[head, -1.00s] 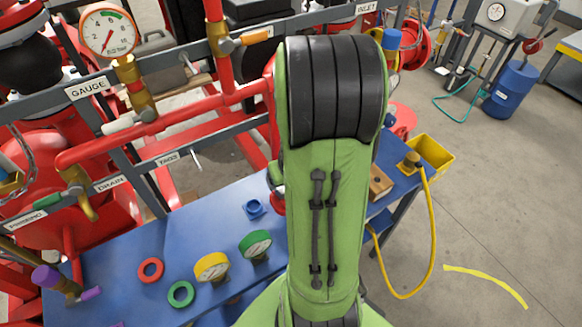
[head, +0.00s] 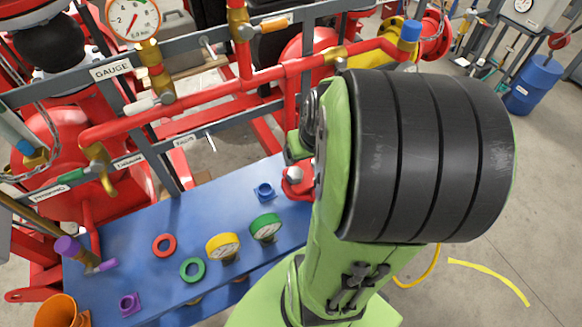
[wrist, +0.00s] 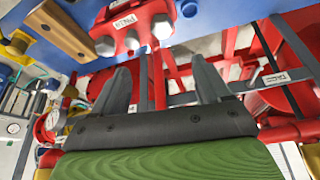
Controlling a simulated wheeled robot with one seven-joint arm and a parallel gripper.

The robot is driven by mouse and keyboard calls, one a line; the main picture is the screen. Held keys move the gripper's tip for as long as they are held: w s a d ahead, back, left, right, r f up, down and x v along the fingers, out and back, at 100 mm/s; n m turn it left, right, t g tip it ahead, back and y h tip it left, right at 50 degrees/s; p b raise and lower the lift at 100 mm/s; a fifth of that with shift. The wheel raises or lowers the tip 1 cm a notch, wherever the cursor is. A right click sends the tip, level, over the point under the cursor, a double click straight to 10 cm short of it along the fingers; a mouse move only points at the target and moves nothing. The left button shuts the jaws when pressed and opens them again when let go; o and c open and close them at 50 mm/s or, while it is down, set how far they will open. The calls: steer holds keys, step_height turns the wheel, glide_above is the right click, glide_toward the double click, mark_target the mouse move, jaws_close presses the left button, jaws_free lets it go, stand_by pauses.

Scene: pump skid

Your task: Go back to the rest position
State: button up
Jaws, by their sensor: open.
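My gripper (wrist: 162,75) shows in the wrist view with its two grey fingers spread apart and nothing between them. In the head view my green and black arm covers the right middle of the picture and hides most of the gripper. In the wrist view a red block with hex bolt heads (wrist: 135,22) lies past the fingertips, on the blue bench. I cannot tell how far the fingers are from it.
The blue bench (head: 150,240) holds a red ring (head: 164,245), a green ring (head: 192,270), a yellow gauge (head: 222,246) and a green gauge (head: 266,227). Red pipes with a pressure gauge (head: 133,20) stand behind it. A blue drum (head: 534,84) stands at back right on open floor.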

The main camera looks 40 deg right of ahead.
steer(key=s+a+r+n+y, duration=0.1)
steer(key=a+r, duration=0.3)
steer(key=a, duration=0.5)
steer(key=s+a+r+n+t+y, duration=0.1)
steer(key=s+a+r+n, duration=0.3)
steer(key=a, duration=0.5)
steer(key=shift+s+r+t, duration=0.15)
steer(key=shift+r+t, duration=0.15)
steer(key=shift+r, duration=0.3)
